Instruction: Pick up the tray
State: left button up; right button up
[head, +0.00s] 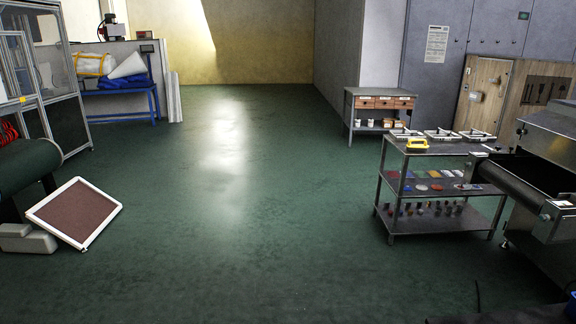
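No object is clearly recognisable as the tray. One candidate is a flat brown panel with a white rim (78,212), tilted at the left, its lower corner near the floor. Other candidates are several small flat items with pale rims and dark handles, such as the middle one (441,135), on the top shelf of a grey metal cart (420,148) at the right. Neither of my grippers shows in the head view.
A conveyor machine (545,170) stands beside the cart. A workbench with drawers (378,103) and a wooden crate (486,93) are behind it. A dark green roller (28,165) and blue bench (120,98) are at the left. The middle of the green floor (240,220) is clear.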

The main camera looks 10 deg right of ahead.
aim_at(403, 135)
jog(key=i+z, duration=0.2)
jog(key=i, duration=0.95)
jog(key=i+z, duration=0.15)
jog(key=i, duration=1)
jog(key=i+l+z, duration=0.15)
jog(key=i+z, duration=0.6)
jog(key=i, duration=0.15)
jog(key=i+j+z, duration=0.15)
jog(key=i+z, duration=0.25)
jog(key=i+j+z, duration=0.35)
jog(key=i, duration=0.15)
jog(key=i+j+z, duration=0.4)
